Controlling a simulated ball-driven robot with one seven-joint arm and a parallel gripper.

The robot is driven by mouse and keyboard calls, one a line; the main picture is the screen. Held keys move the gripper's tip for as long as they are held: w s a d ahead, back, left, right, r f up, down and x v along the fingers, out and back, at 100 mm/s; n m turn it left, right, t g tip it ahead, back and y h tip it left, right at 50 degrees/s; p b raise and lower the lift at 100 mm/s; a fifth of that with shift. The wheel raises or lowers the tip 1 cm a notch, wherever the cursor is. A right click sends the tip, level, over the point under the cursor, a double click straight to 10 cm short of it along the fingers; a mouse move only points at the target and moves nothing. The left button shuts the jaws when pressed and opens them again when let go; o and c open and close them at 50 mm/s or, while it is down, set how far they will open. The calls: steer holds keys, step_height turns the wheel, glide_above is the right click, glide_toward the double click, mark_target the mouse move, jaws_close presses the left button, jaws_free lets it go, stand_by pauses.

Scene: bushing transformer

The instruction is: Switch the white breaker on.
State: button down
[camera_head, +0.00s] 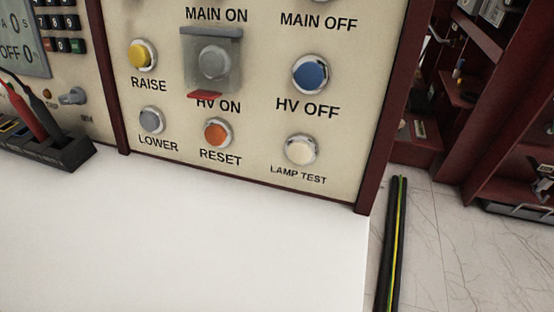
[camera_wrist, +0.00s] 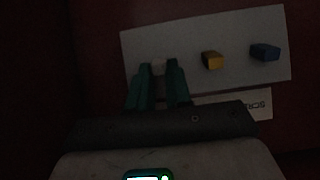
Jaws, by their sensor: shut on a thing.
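In the dark wrist view, a pale panel (camera_wrist: 222,32) carries a row of small breakers. The white breaker (camera_wrist: 158,67) is at the left of the row, between the tips of my gripper (camera_wrist: 158,76). The gripper's two teal fingers reach up from below and are shut on the white breaker, hiding part of it. Whether the breaker is on or off cannot be told. A yellow breaker (camera_wrist: 212,61) and a blue breaker (camera_wrist: 265,52) sit to its right, clear of the fingers. The head view shows neither the gripper nor these breakers.
A label plate (camera_wrist: 258,105) with partly hidden lettering lies below the breaker panel. The head view shows a control panel (camera_head: 258,128) with labelled buttons, a white worktop (camera_head: 180,240), and a green-yellow cable (camera_head: 398,235) at its right. Dark red shelving (camera_head: 500,120) stands at right.

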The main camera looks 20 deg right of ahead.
steer(key=c, duration=1)
jaws_free()
steer(key=shift+c, duration=0.2)
steer(key=p+v, duration=0.3)
steer(key=v, duration=0.4)
steer(key=shift+s+p, duration=0.2)
steer(key=shift+p, duration=0.2)
steer(key=shift+a+r, duration=0.1)
steer(key=shift+a, duration=0.05)
